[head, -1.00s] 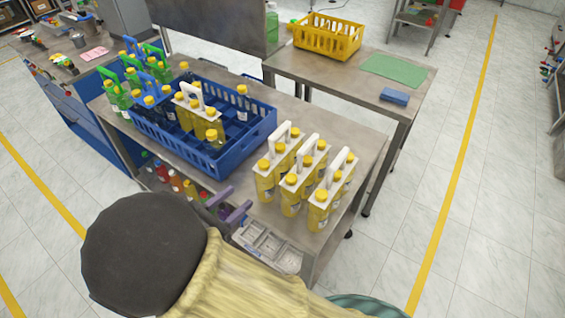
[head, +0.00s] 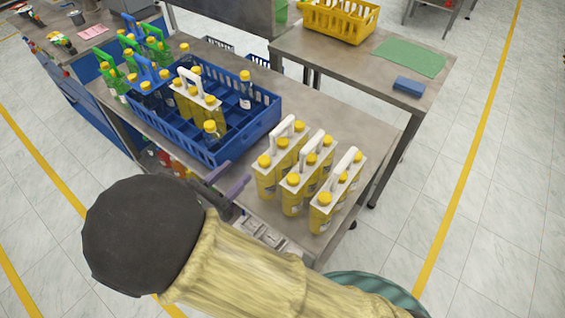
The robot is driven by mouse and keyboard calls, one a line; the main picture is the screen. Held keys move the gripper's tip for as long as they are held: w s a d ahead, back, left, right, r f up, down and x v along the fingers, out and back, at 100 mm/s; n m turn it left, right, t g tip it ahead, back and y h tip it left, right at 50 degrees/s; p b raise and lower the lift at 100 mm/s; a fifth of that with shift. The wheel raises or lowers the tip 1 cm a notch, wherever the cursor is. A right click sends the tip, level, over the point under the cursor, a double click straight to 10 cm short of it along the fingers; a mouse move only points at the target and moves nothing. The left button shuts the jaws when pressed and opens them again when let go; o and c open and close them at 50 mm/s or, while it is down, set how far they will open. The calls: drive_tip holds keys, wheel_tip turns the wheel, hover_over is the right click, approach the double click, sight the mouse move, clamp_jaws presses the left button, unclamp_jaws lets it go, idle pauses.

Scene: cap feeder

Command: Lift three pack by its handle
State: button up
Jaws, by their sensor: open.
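Three yellow-capped three packs stand upright side by side on the steel table (head: 335,110): a left one (head: 266,178), a middle one (head: 292,196) and a right one (head: 322,214). Each has a white handle rising from its top plate. Another yellow three pack (head: 196,104) with a white handle sits in the blue crate (head: 240,140). My gripper (head: 227,180), with purple fingers, is open and appears empty. It is by the table's front edge, left of the left three pack and apart from it. My arm hides part of the front edge and what lies below.
Green-handled packs (head: 110,72) and blue-handled packs stand at and in the crate's left end. Single yellow-capped bottles (head: 245,90) stand in the crate. A second table behind holds a yellow basket (head: 340,20), a green mat (head: 410,57) and a blue block (head: 408,86).

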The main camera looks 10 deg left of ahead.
sight(271, 139)
drive_tip(key=p+x, duration=0.1)
drive_tip(key=x, duration=1)
drive_tip(key=shift+d, duration=0.1)
drive_tip(key=shift+w, duration=0.3)
drive_tip(key=shift+d, duration=0.1)
drive_tip(key=p+x, duration=0.1)
drive_tip(key=x, duration=0.4)
drive_tip(key=shift+w, duration=0.15)
drive_tip(key=shift+f, duration=0.1)
drive_tip(key=shift+c, duration=0.4)
clamp_jaws()
idle(0.6)
